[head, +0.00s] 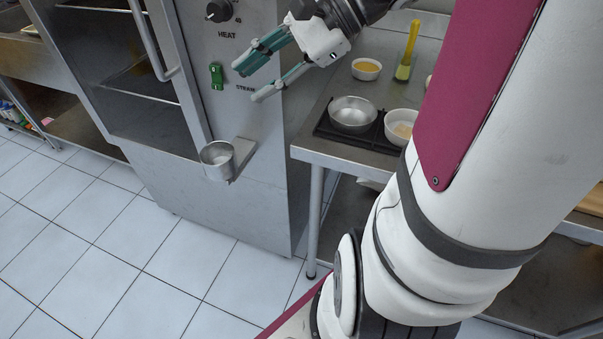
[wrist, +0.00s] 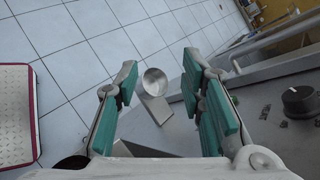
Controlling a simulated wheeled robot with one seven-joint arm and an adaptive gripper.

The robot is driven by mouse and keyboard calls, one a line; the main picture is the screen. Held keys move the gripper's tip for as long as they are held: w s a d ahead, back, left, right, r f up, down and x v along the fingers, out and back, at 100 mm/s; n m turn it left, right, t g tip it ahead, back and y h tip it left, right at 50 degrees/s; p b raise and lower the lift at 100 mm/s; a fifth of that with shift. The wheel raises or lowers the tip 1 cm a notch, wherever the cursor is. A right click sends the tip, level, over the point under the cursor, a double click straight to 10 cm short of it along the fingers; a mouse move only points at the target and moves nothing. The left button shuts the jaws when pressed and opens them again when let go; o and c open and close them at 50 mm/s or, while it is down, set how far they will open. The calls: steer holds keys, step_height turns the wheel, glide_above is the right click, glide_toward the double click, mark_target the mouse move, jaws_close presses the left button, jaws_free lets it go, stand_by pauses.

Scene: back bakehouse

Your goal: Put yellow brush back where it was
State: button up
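The yellow brush (head: 410,50) stands nearly upright at the back of the steel table, to the right of a small bowl with yellow contents. Its lower end is yellow-green; I cannot tell what it rests in. My gripper (head: 253,82) is open and empty in front of the oven's control panel, left of the table and well apart from the brush. In the wrist view my gripper (wrist: 160,76) shows its green finger pads spread wide with nothing between them. The brush is not in the wrist view.
A metal cup on a bracket (head: 217,158) juts from the oven front; it also shows in the wrist view (wrist: 155,82). On the steel table (head: 345,155) are a metal bowl (head: 352,114), a white bowl (head: 399,120) and the small bowl (head: 366,66). Tiled floor lies open at left.

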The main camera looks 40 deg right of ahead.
steer(key=s+a+f+n+g+h, duration=0.25)
steer(key=s+a+n+g, duration=0.25)
steer(key=s+a+n, duration=0.5)
steer(key=s+d+f+n+h, duration=0.1)
steer(key=s+d+n+h, duration=0.1)
steer(key=s+n+h, duration=0.4)
steer(key=shift+s+d+n+t, duration=0.4)
steer(key=shift+s+n, duration=0.3)
steer(key=shift+s, duration=0.3)
step_height(320, 180, up, 11)
steer(key=t+p, duration=0.2)
steer(key=p, duration=0.7)
